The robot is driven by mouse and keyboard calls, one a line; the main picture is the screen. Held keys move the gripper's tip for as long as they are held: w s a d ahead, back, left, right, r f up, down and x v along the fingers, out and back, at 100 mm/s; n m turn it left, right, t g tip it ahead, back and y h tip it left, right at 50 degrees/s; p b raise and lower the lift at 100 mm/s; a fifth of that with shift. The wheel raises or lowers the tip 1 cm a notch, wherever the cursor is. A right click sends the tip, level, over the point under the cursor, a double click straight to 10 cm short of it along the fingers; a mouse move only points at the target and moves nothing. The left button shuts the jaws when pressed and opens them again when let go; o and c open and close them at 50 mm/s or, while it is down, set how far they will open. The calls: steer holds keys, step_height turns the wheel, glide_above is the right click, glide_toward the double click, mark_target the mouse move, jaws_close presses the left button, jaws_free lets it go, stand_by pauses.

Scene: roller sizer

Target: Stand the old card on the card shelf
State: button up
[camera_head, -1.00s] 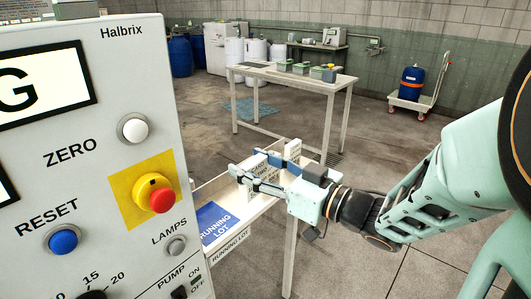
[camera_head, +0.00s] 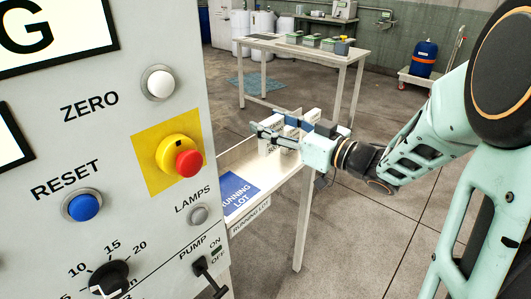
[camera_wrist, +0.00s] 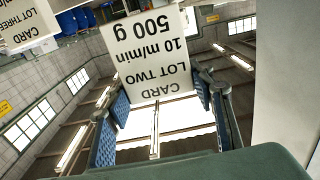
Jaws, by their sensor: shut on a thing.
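A white card printed "CARD LOT TWO 10 m/min 500 g" (camera_wrist: 153,58) stands between the blue-padded fingers of my gripper (camera_wrist: 165,105), upside down in the wrist view. In the head view my gripper (camera_head: 266,122) is over the far end of the white card shelf (camera_head: 262,178), shut on this card. The fingers hide much of the card there, and I cannot tell whether its lower edge touches the shelf. Another white card marked "LOT THREE" (camera_wrist: 25,22) shows at the upper left of the wrist view.
The grey control panel (camera_head: 120,200), with buttons, a red knob and a pump switch, stands close on the left beside the shelf. A table (camera_head: 345,55) with several green and grey items is behind. A blue drum (camera_head: 425,58) stands on a trolley at the right.

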steer(key=w+f+b, duration=0.1)
steer(key=f+b, duration=0.1)
steer(key=f, duration=0.1)
steer(key=w+a+f+b, duration=0.1)
steer(key=w+f+b, duration=0.1)
steer(key=w+a+f+b, duration=0.1)
steer(key=w+f+b, duration=0.1)
steer(key=f+b, duration=0.1)
steer(key=shift+w+a+f, duration=0.15)
steer(key=shift+w+f, duration=0.05)
steer(key=shift+f, duration=0.15)
steer(key=shift+f+b, duration=0.3)
steer(key=shift+b, duration=0.05)
steer(key=shift+f, duration=0.1)
steer(key=o, duration=1.2)
